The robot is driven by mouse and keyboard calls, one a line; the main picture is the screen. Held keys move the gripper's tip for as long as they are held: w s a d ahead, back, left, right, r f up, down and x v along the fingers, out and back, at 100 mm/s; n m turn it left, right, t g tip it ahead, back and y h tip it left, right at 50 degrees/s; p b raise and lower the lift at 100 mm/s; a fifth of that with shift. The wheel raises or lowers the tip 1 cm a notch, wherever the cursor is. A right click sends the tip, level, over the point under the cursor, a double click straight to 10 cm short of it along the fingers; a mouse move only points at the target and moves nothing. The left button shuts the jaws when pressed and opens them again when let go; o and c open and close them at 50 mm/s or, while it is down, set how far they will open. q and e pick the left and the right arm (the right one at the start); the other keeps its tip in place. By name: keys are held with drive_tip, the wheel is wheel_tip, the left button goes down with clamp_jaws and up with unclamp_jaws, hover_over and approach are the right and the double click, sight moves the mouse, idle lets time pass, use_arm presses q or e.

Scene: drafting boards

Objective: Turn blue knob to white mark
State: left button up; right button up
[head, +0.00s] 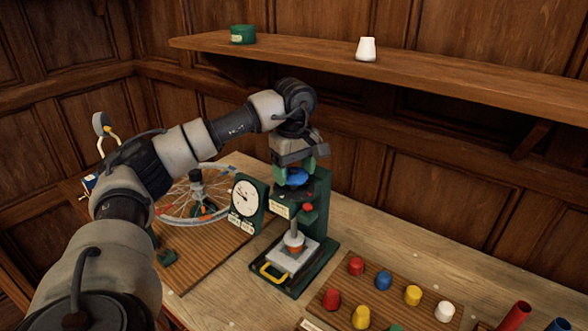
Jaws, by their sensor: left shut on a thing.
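The blue knob (297,178) sits at the upper part of a green press-like device (318,230) on the wooden bench. My left gripper (295,171) comes down on the knob from above and is shut on it. Its fingers hide part of the knob. I cannot make out a white mark or which way the knob points. My right gripper is not in view.
A white-faced dial gauge (245,198) stands left of the device. A spoked wheel (176,205) lies behind my left arm. A board (345,299) with several coloured pegs is in front right. A shelf (440,66) runs above.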

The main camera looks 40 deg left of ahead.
use_arm(q)
drive_tip(key=n, duration=0.5)
drive_tip(key=shift+r+n+p, duration=0.1)
drive_tip(key=shift+n+p, duration=0.2)
drive_tip(key=n, duration=0.5)
drive_tip(key=shift+p, duration=0.3)
drive_tip(key=n, duration=0.6)
drive_tip(key=shift+r+p, duration=0.1)
drive_tip(key=shift+p, duration=0.25)
drive_tip(key=n, duration=0.5)
drive_tip(key=shift+w+p, duration=0.1)
drive_tip(key=shift+p, duration=0.2)
drive_tip(key=n, duration=0.5)
drive_tip(key=shift+a+n+p, duration=0.1)
drive_tip(key=shift+n+p, duration=0.2)
drive_tip(key=shift+n, duration=0.1)
drive_tip(key=n, duration=0.5)
drive_tip(key=shift+p, duration=0.3)
drive_tip(key=n, duration=0.5)
drive_tip(key=shift+n+p, duration=0.3)
drive_tip(key=shift+n, duration=2.3)
